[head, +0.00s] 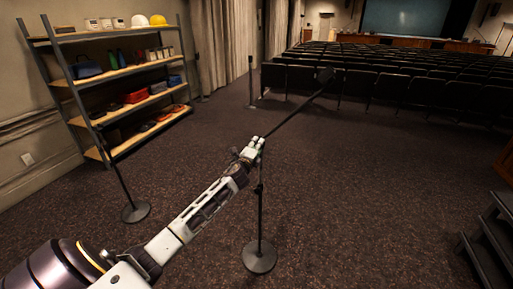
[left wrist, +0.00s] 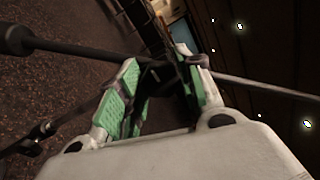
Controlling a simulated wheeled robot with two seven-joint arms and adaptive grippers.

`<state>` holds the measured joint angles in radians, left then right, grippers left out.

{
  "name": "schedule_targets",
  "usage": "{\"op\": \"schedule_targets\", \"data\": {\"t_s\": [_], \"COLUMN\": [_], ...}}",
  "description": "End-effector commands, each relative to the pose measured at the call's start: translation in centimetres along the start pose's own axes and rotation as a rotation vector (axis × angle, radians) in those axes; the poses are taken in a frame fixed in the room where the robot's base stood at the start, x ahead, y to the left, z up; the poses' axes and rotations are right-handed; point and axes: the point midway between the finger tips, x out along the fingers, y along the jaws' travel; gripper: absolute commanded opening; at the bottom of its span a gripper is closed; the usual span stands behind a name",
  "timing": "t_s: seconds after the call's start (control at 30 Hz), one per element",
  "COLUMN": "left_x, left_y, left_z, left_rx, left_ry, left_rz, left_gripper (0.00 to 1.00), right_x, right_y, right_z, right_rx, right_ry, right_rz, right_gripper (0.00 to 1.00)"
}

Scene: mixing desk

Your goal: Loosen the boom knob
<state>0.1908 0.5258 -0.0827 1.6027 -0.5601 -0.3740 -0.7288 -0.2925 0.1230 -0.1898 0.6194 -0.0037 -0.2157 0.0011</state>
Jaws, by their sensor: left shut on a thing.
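A microphone stand has an upright black pole (head: 261,210) and a long boom (head: 298,104) that slants up to the right, with a dark microphone (head: 325,75) at its far end. My left gripper (head: 254,147) is at the top of the pole, where the boom crosses. In the left wrist view its green-padded fingers (left wrist: 160,88) are closed around the dark boom knob (left wrist: 156,77) at the clamp. The knob's shape is mostly hidden by the fingers. The boom (left wrist: 262,91) also runs behind the fingers there. My right gripper is not in view.
The stand's round base (head: 259,257) rests on dark carpet. A second stand base (head: 135,211) is at the left, before a loaded shelf unit (head: 128,73). Rows of seats (head: 400,85) fill the back; dark steps (head: 490,240) are at the right. Carpet between is clear.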

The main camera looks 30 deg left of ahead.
Motion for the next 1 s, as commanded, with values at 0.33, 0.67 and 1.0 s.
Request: {"op": "schedule_targets", "data": {"t_s": [0.33, 0.67, 1.0], "left_x": [0.0, 0.0, -0.2], "left_y": [0.1, 0.0, 0.1], "left_z": [0.0, 0.0, 0.0], "left_rx": [-0.006, -0.005, -0.004], "left_ry": [0.0, 0.0, 0.0], "left_rz": [0.002, 0.001, 0.001], "left_gripper": [0.12, 0.58, 0.58], "right_x": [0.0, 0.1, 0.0], "right_y": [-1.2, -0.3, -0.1], "right_z": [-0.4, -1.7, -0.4], "right_rx": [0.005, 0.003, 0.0], "right_ry": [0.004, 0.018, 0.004], "right_rz": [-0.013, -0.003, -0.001], "right_gripper": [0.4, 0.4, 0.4]}}
